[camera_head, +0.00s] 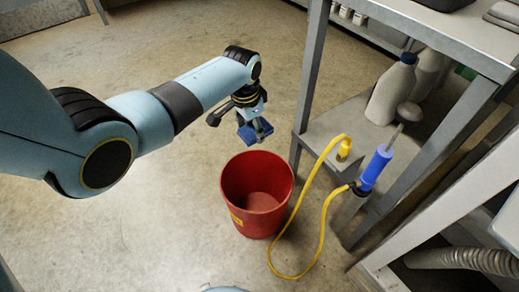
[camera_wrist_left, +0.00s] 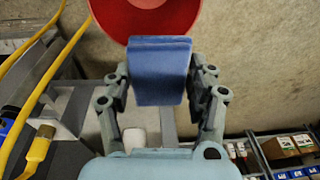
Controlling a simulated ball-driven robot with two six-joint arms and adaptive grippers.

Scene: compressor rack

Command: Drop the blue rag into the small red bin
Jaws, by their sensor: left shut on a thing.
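The blue rag (camera_head: 247,133) is held in my left gripper (camera_head: 257,131), which is shut on it. The folded rag (camera_wrist_left: 159,72) also shows between the two fingers of my left gripper (camera_wrist_left: 161,85) in the left wrist view. The red bin (camera_head: 257,220) stands on the floor, open at the top, with a yellow label on its side. In the head view the rag is just beyond the bin's far rim. In the left wrist view the bin (camera_wrist_left: 115,18) shows behind the rag at the top. My right gripper is not in view.
A grey metal rack (camera_head: 309,75) stands right of the bin. A yellow hose (camera_head: 322,215) loops down beside the bin's right side. The floor on the left is clear.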

